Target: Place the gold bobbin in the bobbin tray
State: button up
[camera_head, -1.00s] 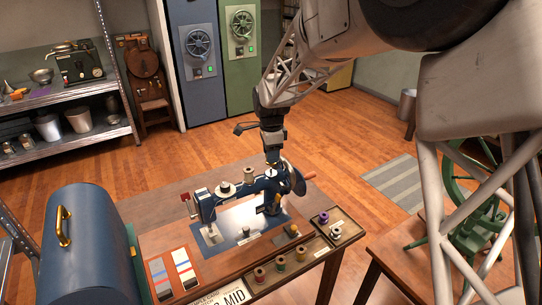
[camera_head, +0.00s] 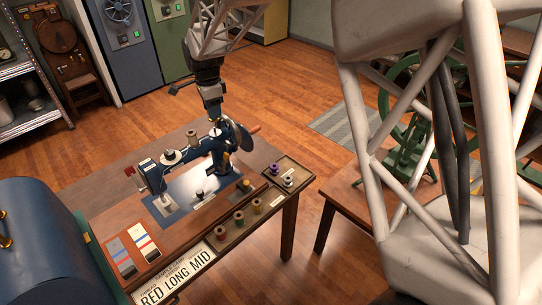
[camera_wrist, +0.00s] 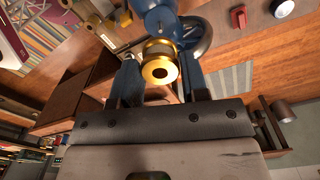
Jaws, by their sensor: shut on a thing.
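In the wrist view a shiny gold bobbin (camera_wrist: 160,70) with a hole in its end sits between the fingers of my gripper (camera_wrist: 160,82), which is shut on it. In the head view my gripper (camera_head: 214,118) points down close over the blue sewing machine (camera_head: 153,176); the held bobbin is too small there to tell clearly. The wooden bobbin tray (camera_head: 300,169) lies at the right side of the sewing table. A purple spool (camera_head: 274,169) and a pale spool (camera_head: 288,181) stand in it.
A sign (camera_head: 175,281) reads "RED LONG MID". A blue domed case (camera_head: 45,250) stands at left. A green spinning wheel (camera_head: 405,150) is at right.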

jog(key=w+d+f, duration=0.1)
jog(key=d, duration=0.8)
jog(key=s+d+f+m, duration=0.2)
jog(key=s+d+f, duration=0.5)
jog(key=d+f, duration=0.3)
jog(key=s+d+f+m, duration=0.3)
jog(key=s+d+f, duration=0.3)
jog(key=d+f, duration=0.3)
jog(key=shift+s+d+f, duration=0.35)
jog(key=shift+f, duration=0.25)
jog(key=shift+w, duration=0.15)
send_over(293, 169)
jog(key=shift+f, duration=0.75)
jog(key=shift+f, duration=1.75)
